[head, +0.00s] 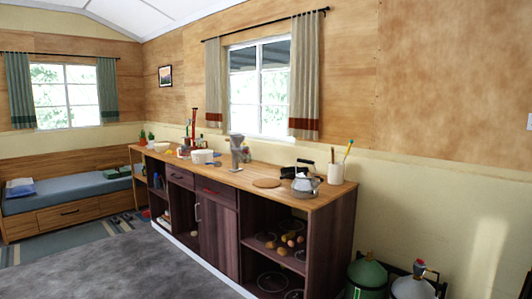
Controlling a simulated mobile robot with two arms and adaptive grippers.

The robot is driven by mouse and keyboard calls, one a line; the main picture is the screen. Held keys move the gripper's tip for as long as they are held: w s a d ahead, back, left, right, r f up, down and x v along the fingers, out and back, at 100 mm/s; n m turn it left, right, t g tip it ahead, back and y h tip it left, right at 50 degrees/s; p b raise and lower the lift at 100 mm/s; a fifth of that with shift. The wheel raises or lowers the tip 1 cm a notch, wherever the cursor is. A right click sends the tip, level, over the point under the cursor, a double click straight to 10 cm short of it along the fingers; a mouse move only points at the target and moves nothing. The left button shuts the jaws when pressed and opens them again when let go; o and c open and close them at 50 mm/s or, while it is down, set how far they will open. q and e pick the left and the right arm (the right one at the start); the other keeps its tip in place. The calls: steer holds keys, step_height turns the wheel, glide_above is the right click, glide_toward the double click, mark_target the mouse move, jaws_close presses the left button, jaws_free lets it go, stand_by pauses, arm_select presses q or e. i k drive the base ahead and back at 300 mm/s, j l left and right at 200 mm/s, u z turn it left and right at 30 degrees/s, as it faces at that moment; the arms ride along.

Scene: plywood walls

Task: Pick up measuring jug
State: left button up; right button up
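Neither of my grippers is in view.
A pale container (335,174) with utensils stands at the counter's right end. A round board (267,183) lies on the counter. Green and white canisters (366,275) stand on the floor at right. Grey floor (120,265) is open before the cabinets.

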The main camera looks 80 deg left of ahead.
mark_target(185, 151)
steer(key=u, duration=3.4)
